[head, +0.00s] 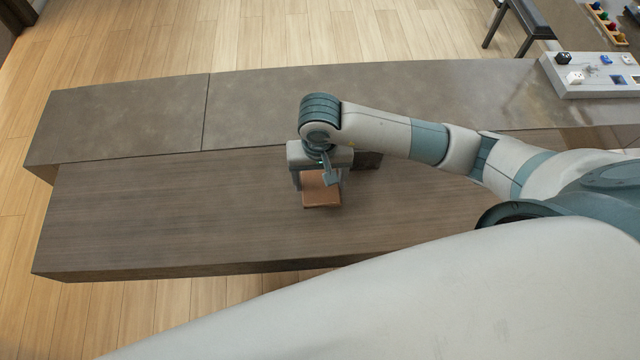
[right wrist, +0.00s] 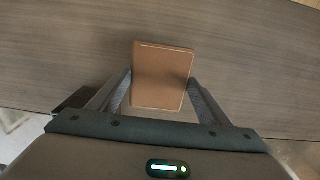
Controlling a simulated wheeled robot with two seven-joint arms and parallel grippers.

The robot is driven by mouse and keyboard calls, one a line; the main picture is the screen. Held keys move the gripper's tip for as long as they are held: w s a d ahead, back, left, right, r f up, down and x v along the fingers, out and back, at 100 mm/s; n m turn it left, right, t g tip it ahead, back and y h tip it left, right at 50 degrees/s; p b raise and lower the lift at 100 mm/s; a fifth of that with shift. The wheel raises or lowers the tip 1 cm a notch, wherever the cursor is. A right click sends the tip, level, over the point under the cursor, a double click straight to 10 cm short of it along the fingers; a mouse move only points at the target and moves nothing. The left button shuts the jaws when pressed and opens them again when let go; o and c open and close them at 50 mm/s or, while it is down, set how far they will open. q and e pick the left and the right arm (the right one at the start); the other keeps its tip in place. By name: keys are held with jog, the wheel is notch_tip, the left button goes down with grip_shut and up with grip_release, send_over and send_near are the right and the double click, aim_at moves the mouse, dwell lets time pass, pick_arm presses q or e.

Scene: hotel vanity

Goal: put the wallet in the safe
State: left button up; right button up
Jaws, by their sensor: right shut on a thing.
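The wallet (head: 321,194) is a brown, flat, squarish thing near the middle of the wooden counter in the head view. My right gripper (head: 320,185) points down over it and is shut on it, with one finger on each side. In the right wrist view the wallet (right wrist: 163,72) shows its broad face between the two fingers of the gripper (right wrist: 160,85). I cannot tell whether the wallet touches the counter. I do not make out a safe in either view. My left gripper is not in view.
The brown wooden counter (head: 160,215) is clear to the left of the gripper. A grey raised ledge (head: 130,115) runs behind it. A dark object (head: 368,160), partly hidden, lies behind my right gripper.

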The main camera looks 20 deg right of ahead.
aim_at(320, 184)
jog(key=shift+s+f+p, duration=0.1)
jog(key=shift+f+p, duration=0.6)
jog(key=shift+f, duration=1.3)
jog(key=shift+f, duration=0.15)
jog(key=o, duration=1.1)
